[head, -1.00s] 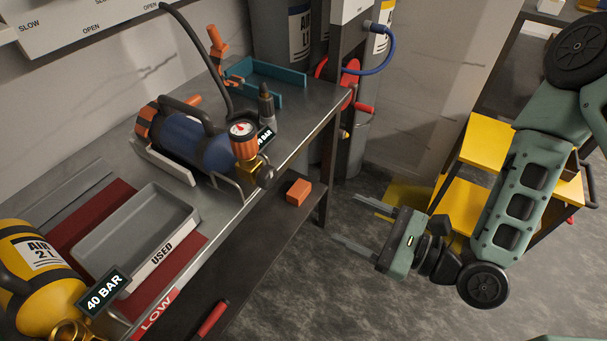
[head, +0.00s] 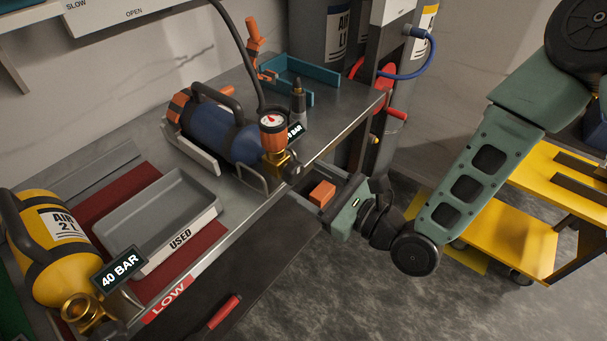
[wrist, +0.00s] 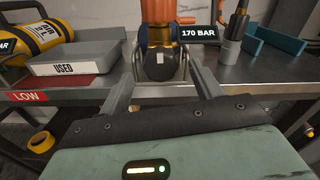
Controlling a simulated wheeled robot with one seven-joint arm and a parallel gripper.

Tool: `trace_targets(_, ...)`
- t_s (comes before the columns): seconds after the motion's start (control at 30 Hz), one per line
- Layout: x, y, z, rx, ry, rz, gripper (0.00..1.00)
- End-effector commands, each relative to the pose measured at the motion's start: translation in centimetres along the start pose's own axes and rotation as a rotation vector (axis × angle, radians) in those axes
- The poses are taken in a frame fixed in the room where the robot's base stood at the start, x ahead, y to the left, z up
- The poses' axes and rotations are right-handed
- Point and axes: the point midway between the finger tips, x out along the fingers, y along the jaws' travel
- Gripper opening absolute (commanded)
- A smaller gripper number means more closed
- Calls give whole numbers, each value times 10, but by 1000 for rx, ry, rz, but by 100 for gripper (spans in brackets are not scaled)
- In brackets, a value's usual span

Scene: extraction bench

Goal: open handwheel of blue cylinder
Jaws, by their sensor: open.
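The blue cylinder (head: 228,138) lies on its side in a cradle on the bench, with an orange-rimmed gauge (head: 273,123) and a brass valve (head: 279,160) at its near end. The dark handwheel (head: 291,172) sits at the end of the valve and faces my gripper. In the wrist view the handwheel (wrist: 160,66) shows centred ahead, below the orange gauge body. My gripper (head: 300,182) is open and empty, just off the bench's front edge. Its two fingers point at the handwheel, one to each side in the wrist view. I cannot tell whether they touch it.
A yellow cylinder (head: 52,245) and a grey USED tray (head: 145,238) lie on the bench to the left. A teal tray (head: 312,82) is behind. An orange block (head: 321,194) is below the bench edge. A yellow cart (head: 520,240) stands right.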

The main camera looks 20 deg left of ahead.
Motion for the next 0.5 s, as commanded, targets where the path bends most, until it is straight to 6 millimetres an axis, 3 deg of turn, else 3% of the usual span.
trace_targets(0.2,22,0,0,-2,0,0,65)
trace_targets(0.5,26,0,-1,0,1,0,65)
